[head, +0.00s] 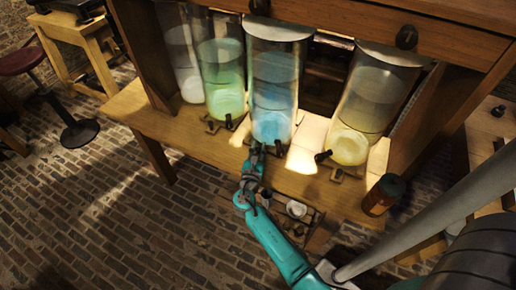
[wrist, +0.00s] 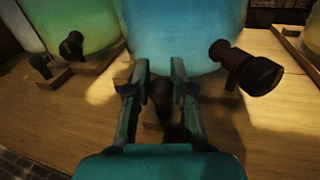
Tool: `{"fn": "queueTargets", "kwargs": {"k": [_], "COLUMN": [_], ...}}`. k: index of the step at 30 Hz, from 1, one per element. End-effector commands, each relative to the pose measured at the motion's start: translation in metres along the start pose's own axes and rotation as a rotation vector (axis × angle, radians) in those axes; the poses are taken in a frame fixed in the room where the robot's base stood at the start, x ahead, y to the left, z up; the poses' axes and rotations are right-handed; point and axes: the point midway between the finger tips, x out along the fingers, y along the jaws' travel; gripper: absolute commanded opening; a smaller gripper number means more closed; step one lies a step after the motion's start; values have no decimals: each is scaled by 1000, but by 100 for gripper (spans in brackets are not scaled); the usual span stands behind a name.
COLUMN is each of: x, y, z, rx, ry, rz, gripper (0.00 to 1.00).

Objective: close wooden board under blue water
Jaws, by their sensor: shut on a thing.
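The blue-water jar (head: 273,85) stands upright on the wooden shelf and fills the top middle of the wrist view (wrist: 185,30). My gripper (head: 256,150) is at the front foot of this jar. In the wrist view its two fingers (wrist: 163,75) stand either side of a small dark handle (wrist: 163,98) low at the jar's front, and are shut on it. The handle is shadowed and partly hidden by the fingers. The wooden board under the jar is mostly hidden, so its position is unclear. A dark tap (wrist: 248,70) sticks out to the right of the fingers.
A green jar (head: 222,75) with dark knobs stands left, and a yellow jar (head: 365,110) stands right with its own tap (head: 322,156). A brown bottle (head: 383,194) stands at the shelf's right front. The brick floor at left is open.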

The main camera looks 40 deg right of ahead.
Motion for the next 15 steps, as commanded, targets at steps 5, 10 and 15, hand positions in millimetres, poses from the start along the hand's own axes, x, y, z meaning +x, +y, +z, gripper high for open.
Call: {"fn": "queueTargets", "kwargs": {"k": [5, 10, 15], "x": [5, 28, 42], "y": [-1, -8, -11], "z": [0, 1, 1], "rx": [1, 1, 1], "ry": [0, -1, 0], "rz": [-1, -3, -1], "gripper": [0, 0, 0]}}
